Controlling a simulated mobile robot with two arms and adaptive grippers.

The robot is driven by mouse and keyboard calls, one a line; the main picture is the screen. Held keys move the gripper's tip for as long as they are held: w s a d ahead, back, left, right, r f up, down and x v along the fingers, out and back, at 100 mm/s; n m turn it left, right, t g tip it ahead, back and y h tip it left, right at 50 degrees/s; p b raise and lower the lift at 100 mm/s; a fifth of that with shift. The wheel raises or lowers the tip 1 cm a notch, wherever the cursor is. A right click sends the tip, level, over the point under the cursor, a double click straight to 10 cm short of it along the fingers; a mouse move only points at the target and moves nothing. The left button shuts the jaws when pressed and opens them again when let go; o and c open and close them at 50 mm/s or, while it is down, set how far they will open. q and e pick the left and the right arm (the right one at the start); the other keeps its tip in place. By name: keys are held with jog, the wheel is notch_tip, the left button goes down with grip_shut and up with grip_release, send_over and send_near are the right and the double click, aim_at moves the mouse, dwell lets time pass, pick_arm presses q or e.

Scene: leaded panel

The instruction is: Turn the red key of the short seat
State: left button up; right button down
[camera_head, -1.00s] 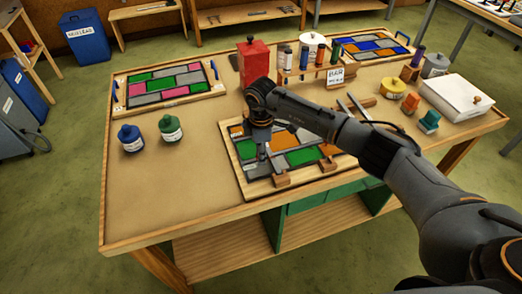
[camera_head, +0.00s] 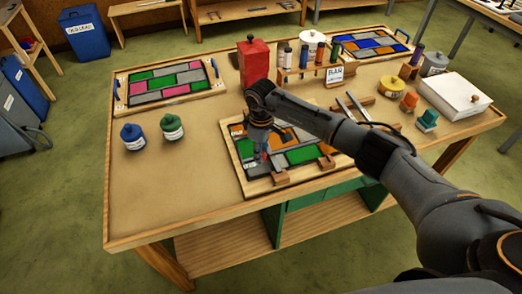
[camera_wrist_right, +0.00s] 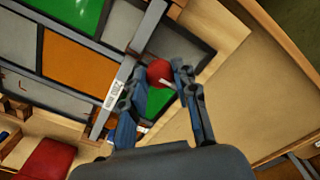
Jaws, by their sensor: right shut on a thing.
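The red key (camera_wrist_right: 159,72) is a round red knob with a pale mark, at the edge of the leaded panel in the right wrist view. A bit of red between the fingers shows in the head view. My right gripper (camera_wrist_right: 160,82) is shut on the key, one finger on each side; in the head view the gripper (camera_head: 266,158) points down at the panel's near left part. The panel (camera_head: 300,155) has green, orange and grey panes on a wooden board (camera_head: 240,170). The key's seat is mostly hidden by the fingers. My left gripper is not in view.
Wooden blocks (camera_head: 280,177) stand along the board's near edge. A red canister (camera_head: 254,62) stands behind my arm. Blue (camera_head: 132,137) and green (camera_head: 172,127) jars stand to the left. A white box (camera_head: 455,97) is at right. The table's front left is clear.

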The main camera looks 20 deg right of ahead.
jog(key=shift+w+r, duration=0.1)
jog(key=shift+w, duration=0.05)
jog(key=c, duration=1)
grip_release()
notch_tip(320, 180, up, 12)
jog(key=shift+f, duration=0.1)
